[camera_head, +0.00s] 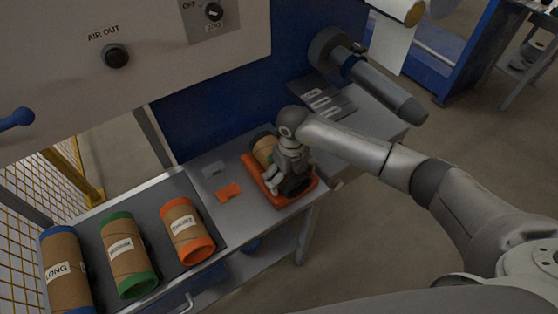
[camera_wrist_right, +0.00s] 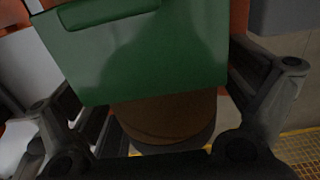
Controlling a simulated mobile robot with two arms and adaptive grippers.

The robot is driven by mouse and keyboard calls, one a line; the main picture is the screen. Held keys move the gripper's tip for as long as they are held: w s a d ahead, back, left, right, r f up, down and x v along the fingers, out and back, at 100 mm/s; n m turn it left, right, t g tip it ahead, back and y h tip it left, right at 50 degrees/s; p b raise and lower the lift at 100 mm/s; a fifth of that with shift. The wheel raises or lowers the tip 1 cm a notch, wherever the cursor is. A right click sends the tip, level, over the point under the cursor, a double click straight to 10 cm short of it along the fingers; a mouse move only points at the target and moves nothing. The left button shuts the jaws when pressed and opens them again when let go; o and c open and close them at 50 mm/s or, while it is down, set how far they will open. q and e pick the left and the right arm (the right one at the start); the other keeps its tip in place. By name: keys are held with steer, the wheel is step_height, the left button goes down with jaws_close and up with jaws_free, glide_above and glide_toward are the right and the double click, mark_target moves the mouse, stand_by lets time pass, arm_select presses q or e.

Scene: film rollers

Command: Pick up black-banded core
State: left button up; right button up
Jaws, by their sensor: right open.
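A brown cardboard core (camera_head: 263,150) with a dark end lies in the orange tray (camera_head: 308,192) on the grey bench. My right gripper (camera_head: 283,178) is over the tray and hides much of the core. In the right wrist view, the gripper (camera_wrist_right: 165,105) has its fingers spread apart, one on each side. Between them show a green surface (camera_wrist_right: 150,55) and, below it, a brown round part (camera_wrist_right: 165,115) with a dark lower edge. I cannot tell whether the fingers touch the core. My left gripper is not in view.
Cores with blue (camera_head: 67,270), green (camera_head: 127,258) and orange (camera_head: 188,232) bands lie on a dark mat at the left. A small orange piece (camera_head: 229,192) lies left of the tray. A grey roller (camera_head: 385,90) juts out behind my right arm.

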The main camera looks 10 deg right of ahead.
steer(key=shift+w, duration=0.1)
steer(key=c, duration=1.3)
steer(key=shift+r, duration=0.1)
